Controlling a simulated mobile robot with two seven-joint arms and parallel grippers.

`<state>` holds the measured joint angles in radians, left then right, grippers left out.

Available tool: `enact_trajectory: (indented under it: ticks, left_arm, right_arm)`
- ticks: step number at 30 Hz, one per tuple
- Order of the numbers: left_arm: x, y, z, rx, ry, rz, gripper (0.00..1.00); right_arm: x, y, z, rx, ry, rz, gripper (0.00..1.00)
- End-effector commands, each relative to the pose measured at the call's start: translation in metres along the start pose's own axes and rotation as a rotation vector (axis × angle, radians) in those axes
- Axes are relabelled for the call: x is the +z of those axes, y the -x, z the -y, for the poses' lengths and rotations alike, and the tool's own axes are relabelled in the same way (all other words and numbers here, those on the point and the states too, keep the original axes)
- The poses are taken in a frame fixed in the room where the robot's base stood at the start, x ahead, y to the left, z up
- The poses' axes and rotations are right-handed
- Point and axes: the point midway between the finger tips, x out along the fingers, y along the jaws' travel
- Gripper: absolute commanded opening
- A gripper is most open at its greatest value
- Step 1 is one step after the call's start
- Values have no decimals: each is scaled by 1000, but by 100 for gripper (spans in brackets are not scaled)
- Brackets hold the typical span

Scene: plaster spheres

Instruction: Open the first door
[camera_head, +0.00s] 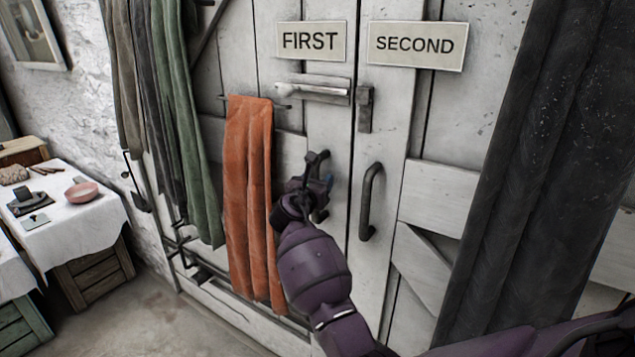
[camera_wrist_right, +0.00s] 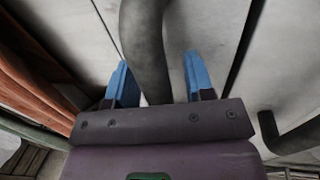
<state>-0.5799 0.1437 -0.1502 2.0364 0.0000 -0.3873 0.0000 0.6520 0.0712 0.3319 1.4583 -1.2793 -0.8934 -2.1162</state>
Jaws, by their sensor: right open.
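The first door (camera_head: 335,128) is a white plank door under a sign reading FIRST (camera_head: 311,41). It appears closed. Its dark upright handle (camera_head: 316,160) is partly hidden by my right gripper (camera_head: 318,186). In the right wrist view, the handle (camera_wrist_right: 146,45) passes between the two blue fingertips of the right gripper (camera_wrist_right: 158,80), with a gap on each side. The right gripper is open around the handle. A metal slide bolt (camera_head: 315,88) sits above the handle; whether it is engaged is unclear. My left gripper is out of view.
The second door's handle (camera_head: 369,200) is close to the right, under the SECOND sign (camera_head: 417,45). An orange cloth (camera_head: 248,190) hangs just left of the gripper. A dark curtain (camera_head: 530,120) hangs at right. A cloth-covered table (camera_head: 85,230) stands at left.

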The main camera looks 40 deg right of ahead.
Motion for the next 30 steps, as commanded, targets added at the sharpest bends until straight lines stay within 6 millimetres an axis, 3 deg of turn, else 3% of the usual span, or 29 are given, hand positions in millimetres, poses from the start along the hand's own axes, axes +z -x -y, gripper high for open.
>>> enact_trajectory:
  ticks: [2,11,20,30]
  left_arm:
    - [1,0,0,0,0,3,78]
    - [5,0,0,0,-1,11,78]
    - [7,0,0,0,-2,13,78]
    - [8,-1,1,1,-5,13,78]
  right_arm:
    - [0,0,0,0,0,0,45]
    - [0,0,0,0,0,0,0]
    - [-1,-8,1,1,3,2,0]
    - [-2,-78,14,8,11,8,0]
